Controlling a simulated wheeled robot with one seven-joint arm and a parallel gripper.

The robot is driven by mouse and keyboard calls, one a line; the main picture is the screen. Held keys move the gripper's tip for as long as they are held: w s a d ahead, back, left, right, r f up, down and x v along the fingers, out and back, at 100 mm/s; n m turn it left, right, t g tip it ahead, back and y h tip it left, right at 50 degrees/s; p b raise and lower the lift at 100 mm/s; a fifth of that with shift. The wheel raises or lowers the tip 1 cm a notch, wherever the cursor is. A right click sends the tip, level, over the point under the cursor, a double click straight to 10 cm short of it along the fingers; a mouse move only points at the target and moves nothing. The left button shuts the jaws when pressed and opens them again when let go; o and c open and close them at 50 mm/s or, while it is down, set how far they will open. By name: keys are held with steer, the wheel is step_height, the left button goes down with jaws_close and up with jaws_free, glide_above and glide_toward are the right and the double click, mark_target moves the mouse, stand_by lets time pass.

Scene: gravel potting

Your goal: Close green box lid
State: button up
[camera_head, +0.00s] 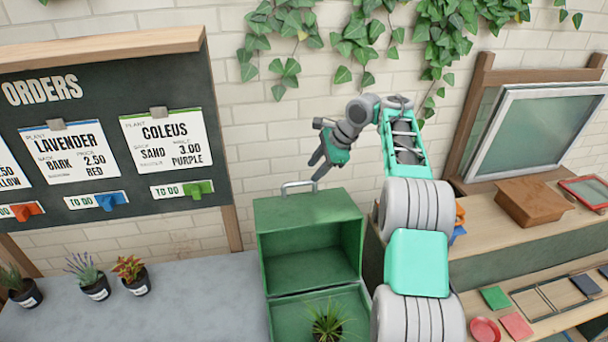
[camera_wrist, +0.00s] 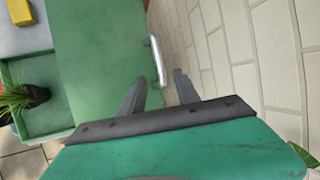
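The green box (camera_head: 282,318) stands at the lower middle of the head view, with a spiky green plant (camera_head: 328,325) inside it. Its green lid (camera_head: 308,213) is raised at the back, with its hollow inside facing the camera. A metal handle (camera_head: 298,186) is on the lid. My gripper (camera_head: 316,176) is just above the lid, close to the handle. In the wrist view my gripper (camera_wrist: 160,77) is open, with the handle (camera_wrist: 157,60) lying between the line of its two fingers. Contact cannot be told. The lid (camera_wrist: 100,65) and plant (camera_wrist: 22,97) also show there.
A brick wall (camera_head: 270,140) stands behind the box. An orders board (camera_head: 105,150) is at left, above a grey table (camera_head: 200,300) with several potted plants. A wooden bench (camera_head: 500,230) with a brown box (camera_head: 535,201) is at right.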

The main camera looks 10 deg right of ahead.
mark_target(302, 182)
steer(key=x, duration=0.2)
steer(key=a+x, duration=0.1)
steer(key=x, duration=0.2)
steer(key=shift+a+f, duration=0.1)
steer(key=shift+a, duration=0.05)
steer(key=shift+w+f, duration=0.15)
steer(key=shift+f, duration=0.25)
steer(key=shift+c, duration=0.5)
jaws_close()
